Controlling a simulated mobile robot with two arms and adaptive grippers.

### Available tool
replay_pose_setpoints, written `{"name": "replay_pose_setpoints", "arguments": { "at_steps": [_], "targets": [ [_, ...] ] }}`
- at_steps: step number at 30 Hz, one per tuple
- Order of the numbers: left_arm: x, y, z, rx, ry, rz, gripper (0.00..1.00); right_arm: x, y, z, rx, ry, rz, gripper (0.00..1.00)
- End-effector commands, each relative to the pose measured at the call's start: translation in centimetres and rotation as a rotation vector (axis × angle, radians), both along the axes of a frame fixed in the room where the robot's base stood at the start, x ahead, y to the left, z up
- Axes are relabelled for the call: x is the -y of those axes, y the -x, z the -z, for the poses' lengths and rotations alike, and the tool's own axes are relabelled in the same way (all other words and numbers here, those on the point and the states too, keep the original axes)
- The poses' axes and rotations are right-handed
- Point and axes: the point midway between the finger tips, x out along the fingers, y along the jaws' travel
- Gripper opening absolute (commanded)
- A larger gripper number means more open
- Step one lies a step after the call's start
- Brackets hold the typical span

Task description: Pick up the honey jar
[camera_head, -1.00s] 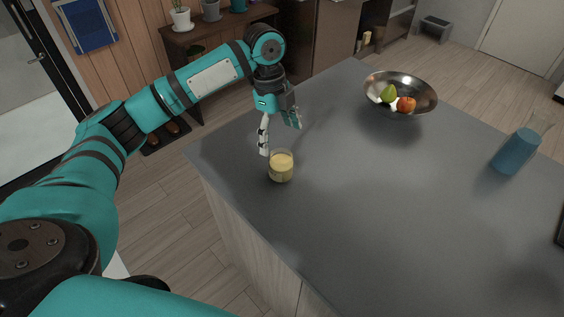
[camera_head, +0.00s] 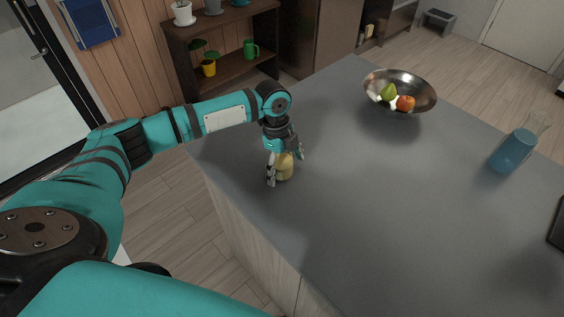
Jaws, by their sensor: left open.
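The honey jar (camera_head: 285,168) is a small yellow jar standing on the grey counter near its left edge. My left gripper (camera_head: 285,172) is lowered over it and open, with one finger on the jar's left side and the other at its right. The gripper's palm hides the top of the jar. I cannot tell whether the fingers touch it. My right gripper is not in view.
A metal bowl (camera_head: 419,105) with a green fruit (camera_head: 388,92) and a red-orange fruit (camera_head: 405,103) stands at the back of the counter (camera_head: 400,220). A pitcher of blue liquid (camera_head: 513,150) stands at the right. The counter's middle is clear.

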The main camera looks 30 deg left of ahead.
Motion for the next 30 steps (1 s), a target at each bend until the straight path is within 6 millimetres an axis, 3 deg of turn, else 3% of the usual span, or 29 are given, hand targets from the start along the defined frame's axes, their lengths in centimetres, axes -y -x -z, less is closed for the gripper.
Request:
{"name": "replay_pose_setpoints", "arguments": {
  "at_steps": [3, 19, 30],
  "targets": [
    [-0.01, 0.01, 0.01, 0.000, 0.000, 0.000, 0.89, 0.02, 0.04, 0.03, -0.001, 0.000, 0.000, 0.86],
    [-0.05, -0.01, -0.04, 0.000, -0.001, -0.001, 0.21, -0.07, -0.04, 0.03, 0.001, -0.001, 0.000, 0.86],
    [-0.04, -0.07, -0.40, 0.001, 0.000, -0.001, 0.21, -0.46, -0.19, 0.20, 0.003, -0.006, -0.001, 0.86]
  ]
}}
